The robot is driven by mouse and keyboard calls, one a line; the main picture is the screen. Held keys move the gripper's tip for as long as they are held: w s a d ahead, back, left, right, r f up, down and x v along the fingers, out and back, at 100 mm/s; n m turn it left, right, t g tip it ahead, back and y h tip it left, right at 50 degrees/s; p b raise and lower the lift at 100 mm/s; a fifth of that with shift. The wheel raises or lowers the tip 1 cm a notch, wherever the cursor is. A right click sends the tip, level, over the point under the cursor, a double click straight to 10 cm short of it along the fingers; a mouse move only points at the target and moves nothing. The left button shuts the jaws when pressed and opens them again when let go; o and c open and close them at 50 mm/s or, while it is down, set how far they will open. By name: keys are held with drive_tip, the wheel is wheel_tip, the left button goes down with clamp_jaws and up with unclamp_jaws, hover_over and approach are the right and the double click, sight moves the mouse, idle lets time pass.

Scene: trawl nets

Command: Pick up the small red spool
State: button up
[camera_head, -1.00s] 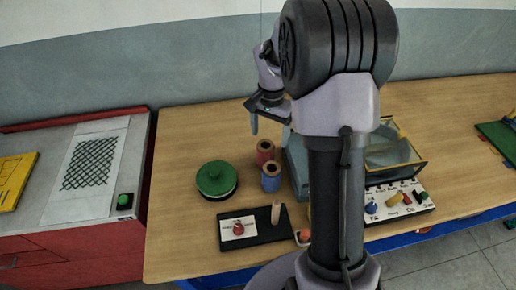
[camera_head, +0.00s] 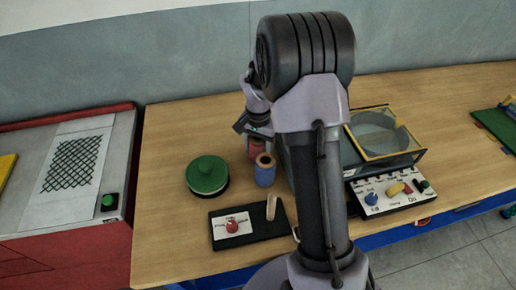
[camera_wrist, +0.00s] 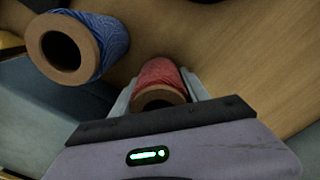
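The small red spool (camera_head: 256,146) stands upright on the wooden bench, just behind a blue spool (camera_head: 265,174). My gripper (camera_head: 252,135) is low over the red spool and hides part of it in the head view. In the wrist view the red spool (camera_wrist: 162,76) lies between the two fingers of my gripper (camera_wrist: 158,90), its tan ring-shaped end toward the camera. The fingers flank it closely and look open, with little room at either side. The blue spool (camera_wrist: 98,38) is beside them at the upper left in the wrist view.
A round green-topped object (camera_head: 207,176) stands left of the spools. A black board (camera_head: 250,235) with a red knob and a peg lies in front. A clear-walled bin (camera_head: 418,155) and a control panel (camera_head: 390,196) are to the right, partly behind my arm.

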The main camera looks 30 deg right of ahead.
drive_tip(key=c, duration=0.8)
